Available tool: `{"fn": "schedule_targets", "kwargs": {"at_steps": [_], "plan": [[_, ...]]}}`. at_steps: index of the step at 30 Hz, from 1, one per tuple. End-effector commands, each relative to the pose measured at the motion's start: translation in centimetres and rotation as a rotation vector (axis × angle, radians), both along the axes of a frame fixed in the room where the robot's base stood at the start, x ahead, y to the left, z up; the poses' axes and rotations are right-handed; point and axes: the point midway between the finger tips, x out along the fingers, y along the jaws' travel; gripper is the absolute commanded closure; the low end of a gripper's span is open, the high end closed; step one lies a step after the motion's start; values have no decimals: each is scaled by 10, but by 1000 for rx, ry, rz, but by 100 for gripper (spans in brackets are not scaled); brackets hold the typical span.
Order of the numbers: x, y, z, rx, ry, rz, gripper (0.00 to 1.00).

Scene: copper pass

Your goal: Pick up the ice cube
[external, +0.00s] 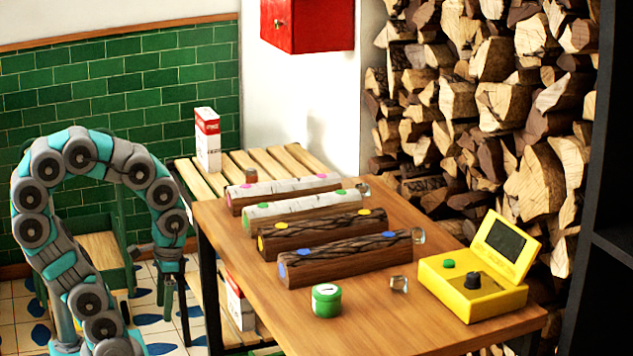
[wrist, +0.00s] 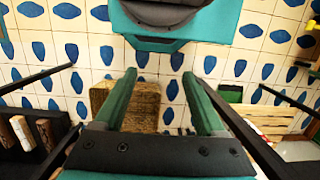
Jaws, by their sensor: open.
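Two similar clear cubes sit at the right ends of logs, one by the front dark log (external: 418,236) and one by the back birch log (external: 363,189). My gripper (external: 172,300) hangs pointing down beside the table's left edge, well away from all the cubes. In the wrist view my gripper (wrist: 160,78) is open with nothing between its fingers, and no ice cube is visible there.
Several logs with coloured dots (external: 335,255) lie across the table. A green tin (external: 326,300) stands at the front and a yellow device with a raised lid (external: 475,285) at the right. A slatted bench (external: 270,162) with a red-white carton (external: 207,140) is behind.

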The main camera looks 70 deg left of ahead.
Motion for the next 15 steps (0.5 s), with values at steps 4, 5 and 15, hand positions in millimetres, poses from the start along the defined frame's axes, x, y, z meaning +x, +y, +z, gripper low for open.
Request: {"fn": "schedule_targets", "kwargs": {"at_steps": [4,5,15], "plan": [[22,32,20,113,-1,35,28],[28,42,27,151,-1,49,28],[76,127,114,516,-21,222,28]]}}
